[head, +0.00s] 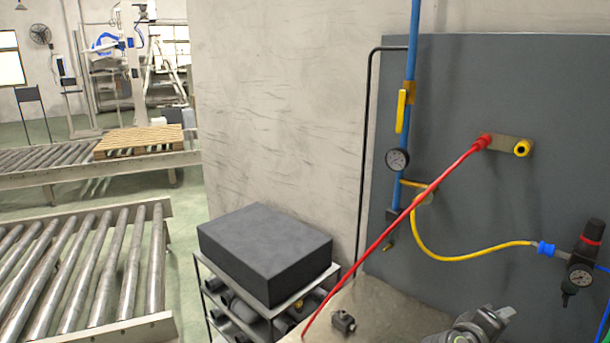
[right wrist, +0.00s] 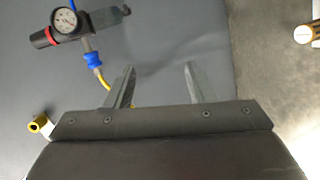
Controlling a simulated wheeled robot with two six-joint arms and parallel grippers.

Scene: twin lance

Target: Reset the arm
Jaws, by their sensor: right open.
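My right gripper (right wrist: 158,85) is open and empty in the right wrist view, its two fingers apart in front of the grey panel. The yellow hose (right wrist: 102,80) runs behind its left finger. A grey jointed part (head: 480,328), which may be my right arm, shows at the bottom of the head view. My left gripper is not in view. A long red lance (head: 390,232) slants from a red fitting on the panel down to the left. A brass-coloured open fitting (head: 522,148) sits beside the lance's upper end and carries no lance.
The grey panel (head: 480,80) holds a blue pipe (head: 411,60), a gauge (head: 397,160) and a regulator (head: 585,255). The regulator also shows in the right wrist view (right wrist: 70,22). A dark block (head: 265,250) tops a rack. A small dark item (head: 343,322) lies on the bench.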

